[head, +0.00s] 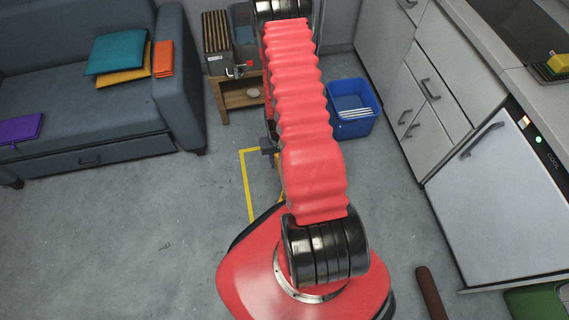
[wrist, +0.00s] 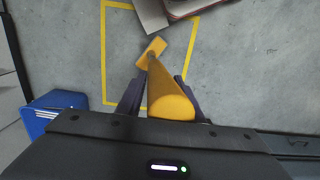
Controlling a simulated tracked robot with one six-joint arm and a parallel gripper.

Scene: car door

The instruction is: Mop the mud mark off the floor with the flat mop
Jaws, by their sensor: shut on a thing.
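The flat mop (wrist: 168,100) has a thick yellow handle, seen nearly end-on in the wrist view. Its small yellow flat head (wrist: 151,52) is farther away, over the grey floor inside a yellow taped outline. I cannot tell whether the head touches the floor. My gripper (wrist: 155,92) is shut on the handle, with a dark finger on each side. In the head view my arm hides most of the gripper and mop. I cannot make out a mud mark in either view.
A yellow tape outline (head: 247,185) marks the floor. A blue bin (head: 352,108) stands right of my arm, before white cabinets (head: 433,90). A small wooden stand (head: 240,96) is behind. A grey sofa (head: 85,100) is left. A brown rod-like thing (head: 431,293) lies front right. The left floor is clear.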

